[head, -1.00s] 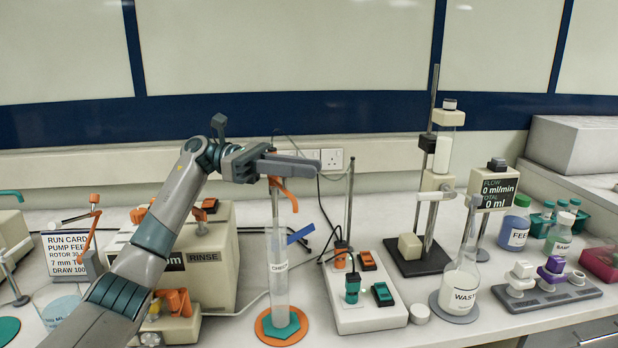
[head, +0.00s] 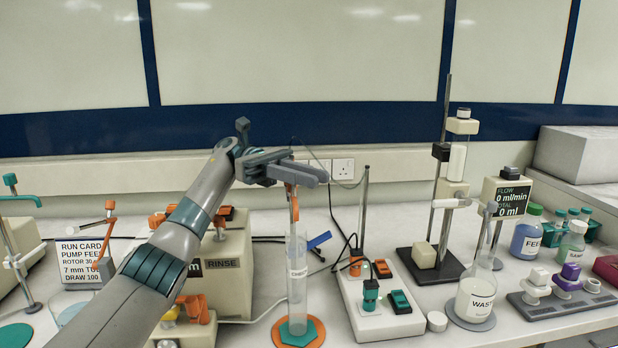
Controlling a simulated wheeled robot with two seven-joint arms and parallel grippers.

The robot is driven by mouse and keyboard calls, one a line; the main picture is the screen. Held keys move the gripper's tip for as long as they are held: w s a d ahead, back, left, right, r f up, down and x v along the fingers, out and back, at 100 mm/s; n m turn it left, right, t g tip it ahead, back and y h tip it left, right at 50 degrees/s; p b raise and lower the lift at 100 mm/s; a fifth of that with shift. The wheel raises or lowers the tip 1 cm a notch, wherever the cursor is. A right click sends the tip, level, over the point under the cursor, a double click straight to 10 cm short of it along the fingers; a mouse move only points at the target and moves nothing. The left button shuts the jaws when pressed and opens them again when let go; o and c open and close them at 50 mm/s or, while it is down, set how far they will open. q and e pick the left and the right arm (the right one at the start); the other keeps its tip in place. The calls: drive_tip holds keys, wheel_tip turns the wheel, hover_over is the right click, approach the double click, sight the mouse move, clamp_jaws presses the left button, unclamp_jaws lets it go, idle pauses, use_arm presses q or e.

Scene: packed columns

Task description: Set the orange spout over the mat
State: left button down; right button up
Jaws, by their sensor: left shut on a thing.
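The orange spout (head: 294,206) is in the jaws of my left gripper (head: 305,174), which is shut on it. The spout hangs down just above the mouth of a tall clear cylinder (head: 297,255). From this angle I cannot tell whether the spout tip touches the cylinder. My right gripper is not in view.
A beige RINSE pump (head: 225,258) stands behind my left arm. A white switch box (head: 383,324) with a thin upright rod (head: 363,205) stands right of the cylinder. Further right are the WASTE flask (head: 475,299) and a dark-based stand (head: 422,265). A run card (head: 80,262) is at left.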

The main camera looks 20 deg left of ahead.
use_arm(q)
drive_tip(key=shift+r, duration=0.1)
drive_tip(key=c, duration=1.6)
unclamp_jaws()
drive_tip(key=s+d+r, duration=0.1)
drive_tip(key=d+r, duration=0.2)
drive_tip(key=s+d+r+b, duration=0.1)
drive_tip(key=d+r, duration=0.3)
drive_tip(key=s+d+r+b, duration=0.1)
drive_tip(key=d+r, duration=0.3)
drive_tip(key=shift+d, duration=0.1)
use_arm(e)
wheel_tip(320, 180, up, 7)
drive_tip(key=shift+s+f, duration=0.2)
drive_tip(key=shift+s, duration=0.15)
